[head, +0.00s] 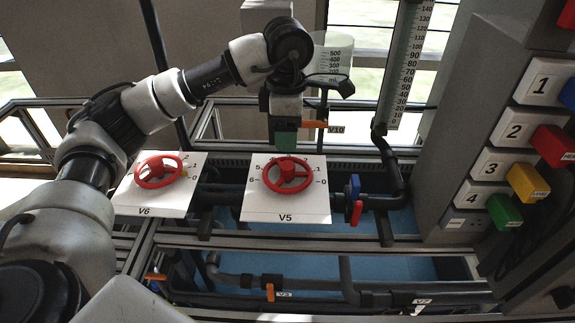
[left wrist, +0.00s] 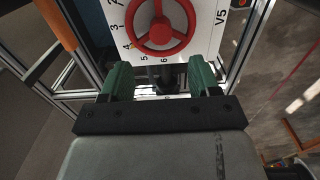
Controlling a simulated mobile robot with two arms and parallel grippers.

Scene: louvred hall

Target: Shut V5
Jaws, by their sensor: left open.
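The V5 valve is a red handwheel (head: 287,174) on a white plate (head: 287,211) numbered around the wheel and labelled V5. It also shows at the top of the left wrist view as a red wheel (left wrist: 160,28). A small orange mark seems to show near the 4 there; I cannot read the setting surely. My left gripper (head: 286,142) hangs just behind the wheel in the head view, green fingers down. In the left wrist view its two green fingers (left wrist: 160,78) are apart, with nothing between them, and the wheel lies beyond them. My right gripper is not in view.
A second red handwheel, V6 (head: 158,171), is to the left. Blue and red levers (head: 355,200) stand right of V5. An orange lever (head: 314,124) near V10 is beside my gripper. A grey panel (head: 470,110) with numbered switches stands at right; pipes run below.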

